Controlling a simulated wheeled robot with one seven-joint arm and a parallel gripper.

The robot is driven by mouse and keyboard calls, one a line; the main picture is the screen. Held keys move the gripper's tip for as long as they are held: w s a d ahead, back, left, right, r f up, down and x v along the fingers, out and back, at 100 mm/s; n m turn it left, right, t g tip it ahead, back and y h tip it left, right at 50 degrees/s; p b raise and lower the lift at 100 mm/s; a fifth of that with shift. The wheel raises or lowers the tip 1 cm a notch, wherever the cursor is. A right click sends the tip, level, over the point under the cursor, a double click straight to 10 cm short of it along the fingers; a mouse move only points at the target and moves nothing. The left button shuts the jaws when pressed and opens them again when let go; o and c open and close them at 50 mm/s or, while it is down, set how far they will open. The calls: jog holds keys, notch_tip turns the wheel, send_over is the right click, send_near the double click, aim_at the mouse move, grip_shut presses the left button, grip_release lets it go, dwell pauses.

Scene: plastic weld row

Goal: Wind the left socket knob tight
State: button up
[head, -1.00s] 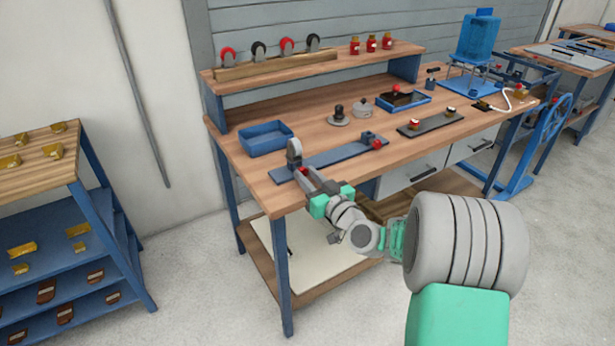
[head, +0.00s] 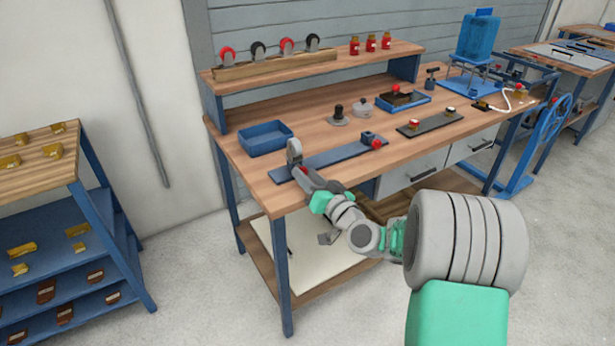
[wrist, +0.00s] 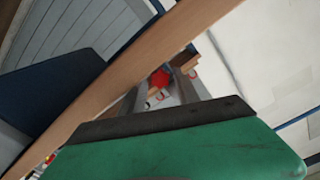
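The left socket knob is red; a small part of it (head: 305,169) shows at the near left end of the blue-grey bar (head: 335,158), beside an upright grey rounded piece (head: 294,151). My gripper (head: 303,174) reaches it from the front. In the wrist view the red knob (wrist: 160,77) sits between the two grey fingers (wrist: 161,86), which appear closed on its sides; the exact contact is hard to see. A second red knob (head: 376,143) sits on a blue block at the bar's right end, apart from my gripper.
A blue tray (head: 266,138) stands behind the bar. The wooden table edge (wrist: 135,80) runs close past my gripper. A shelf rack (head: 85,215) stands at the left.

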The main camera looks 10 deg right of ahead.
jog(key=shift+o, duration=0.9)
jog(key=v, duration=0.8)
jog(key=shift+b, duration=0.3)
jog(key=shift+a, duration=0.15)
